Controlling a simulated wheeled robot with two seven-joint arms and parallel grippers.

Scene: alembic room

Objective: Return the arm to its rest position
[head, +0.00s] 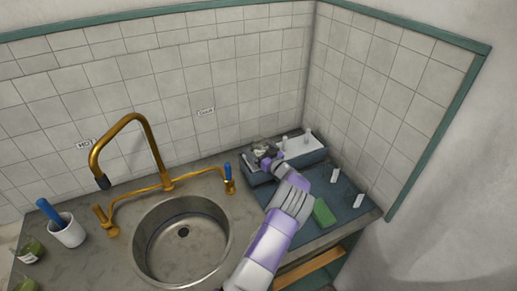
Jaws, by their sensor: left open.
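My left arm reaches up from the bottom middle of the head view. Its gripper (262,153) is open at the left end of the blue-grey raised rack (305,155) in the back right corner. Small grey and dark parts show at the gripper; I cannot tell whether any of them is a separate object. The wrist and forearm hide part of the counter and of the blue mat. My right gripper is not in view.
A round sink (165,262) with a brass faucet (130,122) is left of the arm. A green sponge (323,213) lies on the blue mat (348,217), right of the arm. A white cup (69,233) holds a blue-handled tool. Tiled walls close the back and right.

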